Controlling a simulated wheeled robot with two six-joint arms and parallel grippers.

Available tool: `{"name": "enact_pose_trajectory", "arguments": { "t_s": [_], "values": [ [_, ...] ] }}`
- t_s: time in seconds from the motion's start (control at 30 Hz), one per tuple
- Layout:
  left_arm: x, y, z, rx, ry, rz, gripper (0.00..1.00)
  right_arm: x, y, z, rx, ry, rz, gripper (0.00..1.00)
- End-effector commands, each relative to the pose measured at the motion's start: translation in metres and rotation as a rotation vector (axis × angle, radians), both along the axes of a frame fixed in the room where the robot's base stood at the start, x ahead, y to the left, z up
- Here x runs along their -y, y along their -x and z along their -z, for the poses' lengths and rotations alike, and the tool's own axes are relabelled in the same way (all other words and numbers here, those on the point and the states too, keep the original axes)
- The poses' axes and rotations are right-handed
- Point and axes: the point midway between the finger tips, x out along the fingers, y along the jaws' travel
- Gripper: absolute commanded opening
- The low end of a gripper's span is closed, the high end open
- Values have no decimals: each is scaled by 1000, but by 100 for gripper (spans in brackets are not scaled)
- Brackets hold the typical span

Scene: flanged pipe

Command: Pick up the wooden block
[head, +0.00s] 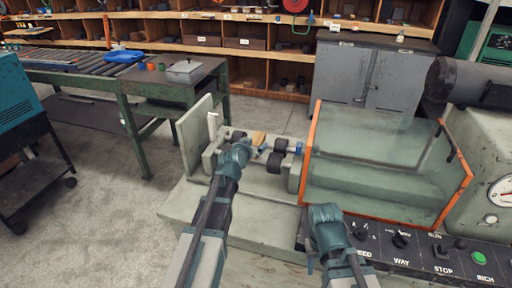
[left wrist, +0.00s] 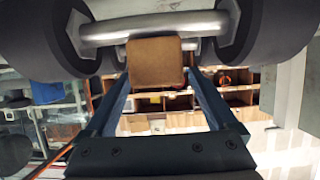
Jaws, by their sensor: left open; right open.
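The wooden block (head: 259,138) is a small brown piece at the machine's rollers in the head view. In the left wrist view the block (left wrist: 156,62) shows as a square brown face in front of a metal bar. My left gripper (head: 250,145) is open close to the block. Its fingers (left wrist: 157,76) reach up on either side of the block's lower part, and no firm grip shows. My right gripper (head: 311,262) is low in front of the machine, away from the block; its fingers are mostly hidden by its wrist.
Dark rollers (head: 275,161) flank the block closely. An orange-framed clear guard (head: 385,165) stands just to the right. A control panel (head: 430,255) lies at the front right. A green workbench (head: 165,90) is behind left, with open floor before it.

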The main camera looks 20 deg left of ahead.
Motion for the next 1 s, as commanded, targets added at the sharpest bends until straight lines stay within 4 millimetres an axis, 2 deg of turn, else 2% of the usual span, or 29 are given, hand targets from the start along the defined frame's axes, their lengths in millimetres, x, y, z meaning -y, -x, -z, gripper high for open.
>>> {"name": "enact_pose_trajectory", "arguments": {
  "t_s": [0.03, 0.17, 0.43, 0.9, 0.93, 1.0],
  "values": [
    [1, -12, 5, 0, -1, 2, 91, 0, 0, 5, 0, 0, 0, 50],
    [2, -27, 12, 0, -2, 1, 91, 0, 0, 12, 0, 0, 0, 50],
    [2, -29, 11, 0, -1, 0, 89, 0, 0, 11, 0, 0, 0, 50],
    [2, -29, 11, 0, -1, 0, 5, 0, 0, 11, 0, 0, 0, 50],
    [2, -29, 11, 0, -1, 0, 0, 0, 0, 11, 0, 0, 0, 50],
    [2, -29, 11, 0, -1, 0, 0, 0, 0, 11, 0, 0, 0, 50]
  ]
}}
